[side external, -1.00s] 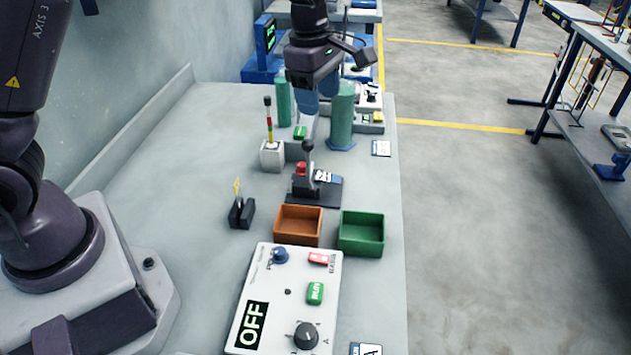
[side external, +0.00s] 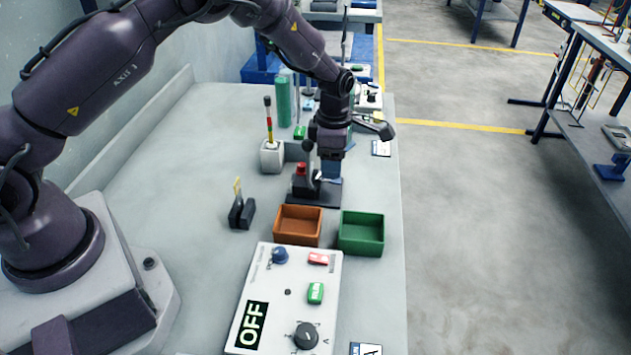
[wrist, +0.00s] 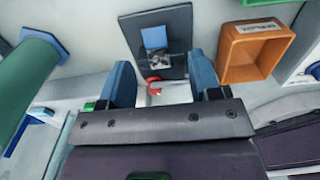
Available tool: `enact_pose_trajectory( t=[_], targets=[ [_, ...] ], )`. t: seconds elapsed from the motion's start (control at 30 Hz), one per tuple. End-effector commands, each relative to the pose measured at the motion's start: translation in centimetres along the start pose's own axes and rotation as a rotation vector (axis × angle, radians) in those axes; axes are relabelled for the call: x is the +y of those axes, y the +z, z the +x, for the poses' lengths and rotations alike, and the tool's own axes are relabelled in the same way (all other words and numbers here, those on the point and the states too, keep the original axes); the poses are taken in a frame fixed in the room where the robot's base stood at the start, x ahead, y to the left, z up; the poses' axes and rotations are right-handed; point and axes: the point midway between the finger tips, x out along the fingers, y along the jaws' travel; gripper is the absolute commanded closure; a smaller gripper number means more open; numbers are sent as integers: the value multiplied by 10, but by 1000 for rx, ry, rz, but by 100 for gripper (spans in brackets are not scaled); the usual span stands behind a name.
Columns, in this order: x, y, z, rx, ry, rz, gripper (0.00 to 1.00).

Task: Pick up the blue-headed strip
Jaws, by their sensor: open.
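I cannot make out a blue-headed strip for certain in either view. A thin strip with a yellowish head (side external: 238,187) stands upright in a small black holder (side external: 241,214), left of the orange bin. My gripper (side external: 331,168) is well to the right of it, pointing down above the dark-based lever device (side external: 318,196). In the wrist view, its two blue fingers (wrist: 162,84) are apart with nothing gripped. A red curved part (wrist: 153,86) shows between them, and the device's dark plate (wrist: 172,72) with a blue-and-white patch lies beyond.
An orange bin (side external: 298,207) and a green bin (side external: 361,214) stand side by side in front of the device. The control panel reading OFF (side external: 258,287) is nearer. A white block with a coloured stick (side external: 271,155) and a green cylinder (side external: 283,101) stand behind. The table's left middle is clear.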

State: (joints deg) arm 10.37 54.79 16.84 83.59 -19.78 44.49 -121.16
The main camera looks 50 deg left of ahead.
Motion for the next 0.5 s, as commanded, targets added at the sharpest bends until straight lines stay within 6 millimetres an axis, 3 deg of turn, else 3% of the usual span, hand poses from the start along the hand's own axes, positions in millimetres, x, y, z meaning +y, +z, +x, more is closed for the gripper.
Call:
enact_pose_trajectory(
  t=[0.3,0.5],
  targets=[
    [5,2,44,2,-1,1,43],
    [5,3,47,0,1,1,43]
  ],
)
